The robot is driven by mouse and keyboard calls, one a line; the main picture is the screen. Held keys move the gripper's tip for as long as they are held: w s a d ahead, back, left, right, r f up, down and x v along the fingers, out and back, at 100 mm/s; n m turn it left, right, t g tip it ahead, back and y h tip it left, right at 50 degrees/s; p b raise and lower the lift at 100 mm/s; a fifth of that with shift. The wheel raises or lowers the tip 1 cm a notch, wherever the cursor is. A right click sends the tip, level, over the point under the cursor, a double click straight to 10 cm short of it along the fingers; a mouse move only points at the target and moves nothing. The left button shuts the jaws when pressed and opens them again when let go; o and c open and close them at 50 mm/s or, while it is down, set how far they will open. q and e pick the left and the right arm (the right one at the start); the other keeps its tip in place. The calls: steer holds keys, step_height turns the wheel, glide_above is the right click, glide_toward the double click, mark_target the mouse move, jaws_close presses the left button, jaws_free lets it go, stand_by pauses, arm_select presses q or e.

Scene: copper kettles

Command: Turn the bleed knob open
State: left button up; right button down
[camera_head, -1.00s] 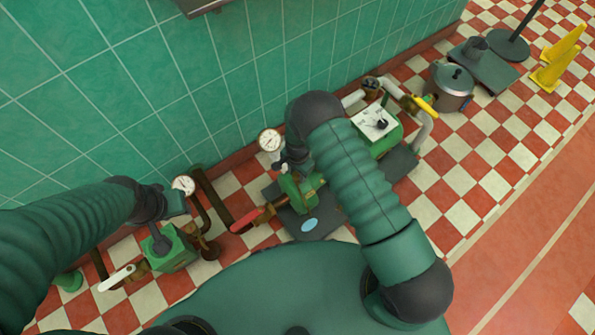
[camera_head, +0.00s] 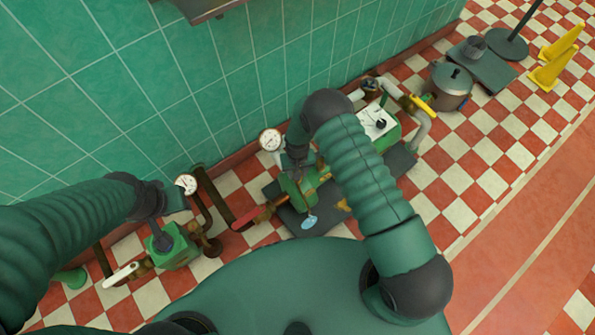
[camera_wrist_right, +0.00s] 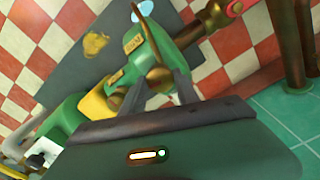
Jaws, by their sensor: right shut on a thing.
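My right gripper (camera_wrist_right: 160,77) shows in the wrist view with its two grey fingers at the green pump (camera_wrist_right: 152,48), which has brass plates. It is shut on a small part there, which I take to be the bleed knob; the fingers and pump hide its outline. In the head view the right gripper (camera_head: 297,160) comes down onto the same green pump (camera_head: 296,188), below a white round gauge (camera_head: 270,140).
A red-handled lever (camera_head: 246,220) sticks out left of the pump. A white-handled lever (camera_head: 122,274) is at lower left. A green box with a white dial face (camera_head: 376,122), a pot (camera_head: 448,88) and yellow floor signs (camera_head: 556,62) stand to the right. The tiled wall is close behind.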

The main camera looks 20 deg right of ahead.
steer(key=shift+w+n, duration=0.1)
steer(key=shift+n, duration=0.8)
steer(key=c, duration=0.9)
jaws_free()
step_height(320, 180, up, 17)
steer(key=p, duration=0.6)
